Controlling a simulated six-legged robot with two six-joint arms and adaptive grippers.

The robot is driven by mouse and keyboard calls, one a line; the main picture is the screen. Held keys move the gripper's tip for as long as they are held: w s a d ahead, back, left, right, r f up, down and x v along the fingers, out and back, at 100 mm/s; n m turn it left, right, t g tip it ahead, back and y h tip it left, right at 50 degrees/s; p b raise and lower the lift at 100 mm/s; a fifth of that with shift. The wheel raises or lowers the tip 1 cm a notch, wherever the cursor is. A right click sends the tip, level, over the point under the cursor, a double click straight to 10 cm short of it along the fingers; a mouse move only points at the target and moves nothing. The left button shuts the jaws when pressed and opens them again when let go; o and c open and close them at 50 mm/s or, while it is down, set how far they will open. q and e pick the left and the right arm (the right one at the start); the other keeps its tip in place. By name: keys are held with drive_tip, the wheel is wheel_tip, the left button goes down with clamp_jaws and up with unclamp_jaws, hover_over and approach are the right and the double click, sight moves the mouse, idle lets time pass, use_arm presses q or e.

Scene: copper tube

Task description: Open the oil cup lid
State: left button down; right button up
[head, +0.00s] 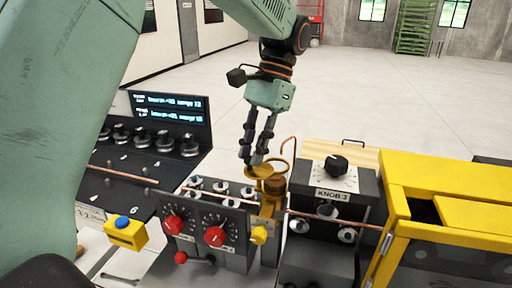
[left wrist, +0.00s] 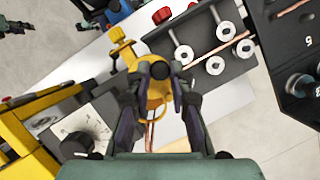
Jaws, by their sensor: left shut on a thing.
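The oil cup (head: 274,186) is a brass-yellow cup on a yellow fitting, standing between the red-knob panel and the KNOB 3 box. Its round yellow lid (head: 262,171) is at the cup's top left, and a thin yellow ring shows beside it. My left gripper (head: 254,163) comes down from above and is shut on the lid at its fingertips. In the left wrist view the gripper (left wrist: 160,88) has a finger on each side of the yellow cup parts (left wrist: 155,92); the fingers hide part of the lid. I do not see my right gripper clearly in either view.
The panel with red knobs (head: 214,236) is just left of the cup. The KNOB 3 box (head: 334,184) is close on the right. A copper tube (head: 345,222) runs across the front. A yellow frame (head: 440,190) stands farther right. The floor behind is open.

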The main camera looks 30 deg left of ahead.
use_arm(q)
drive_tip(key=shift+s+a+f+m, duration=0.1)
drive_tip(key=shift+a+f+m, duration=0.05)
drive_tip(key=shift+m, duration=0.55)
drive_tip(key=c, duration=1.2)
unclamp_jaws()
drive_tip(key=shift+o, duration=0.2)
drive_tip(key=shift+r, duration=0.2)
drive_tip(key=v, duration=1.2)
drive_tip(key=shift+d, duration=0.25)
drive_tip(key=shift+f, duration=0.2)
